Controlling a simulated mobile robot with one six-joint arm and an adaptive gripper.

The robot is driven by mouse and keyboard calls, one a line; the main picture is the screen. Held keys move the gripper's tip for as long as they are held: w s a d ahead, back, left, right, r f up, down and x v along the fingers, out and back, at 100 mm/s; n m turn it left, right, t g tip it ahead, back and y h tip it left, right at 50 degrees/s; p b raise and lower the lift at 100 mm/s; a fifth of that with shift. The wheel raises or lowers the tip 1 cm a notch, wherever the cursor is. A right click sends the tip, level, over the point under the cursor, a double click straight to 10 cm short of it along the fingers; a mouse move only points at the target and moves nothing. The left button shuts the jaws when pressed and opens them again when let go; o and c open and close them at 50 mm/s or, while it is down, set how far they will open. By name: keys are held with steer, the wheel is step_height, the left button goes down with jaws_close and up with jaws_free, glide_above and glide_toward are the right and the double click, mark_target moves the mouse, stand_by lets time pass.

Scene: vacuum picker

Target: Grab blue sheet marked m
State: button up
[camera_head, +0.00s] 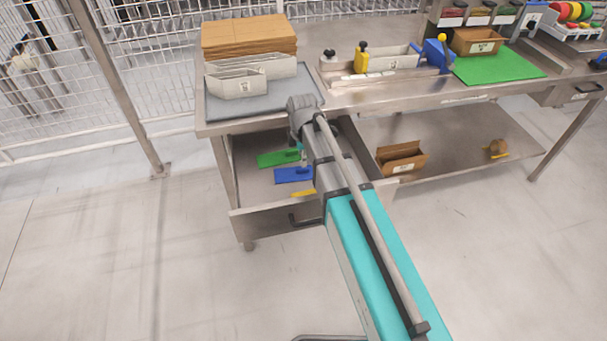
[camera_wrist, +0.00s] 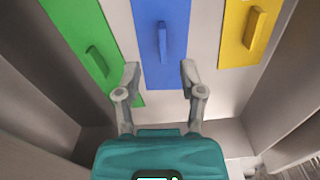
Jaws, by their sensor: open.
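A blue sheet (camera_wrist: 153,72) with a raised blue handle (camera_wrist: 162,42) lies in the open drawer, between a green sheet (camera_wrist: 82,38) and a yellow sheet (camera_wrist: 245,45). In the head view the blue sheet (camera_head: 292,175) shows left of my arm, partly covered by it. No letter mark is readable on it. My gripper (camera_wrist: 160,72) is open and empty above the blue sheet, its fingers on either side of the sheet's near part and short of the handle. In the head view the fingers are mostly hidden by my arm.
The drawer (camera_head: 250,210) has raised walls close around the sheets. Above it is the steel workbench (camera_head: 340,100), with a grey tray (camera_head: 235,108) at its left. A cardboard bin (camera_head: 402,160) stands on the lower shelf. The floor in front is clear.

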mark_target(302, 169)
steer(key=shift+f, duration=0.15)
steer(key=shift+s+f+b, duration=0.1)
steer(key=shift+f+b, duration=2.35)
steer(key=shift+b, duration=0.2)
jaws_close()
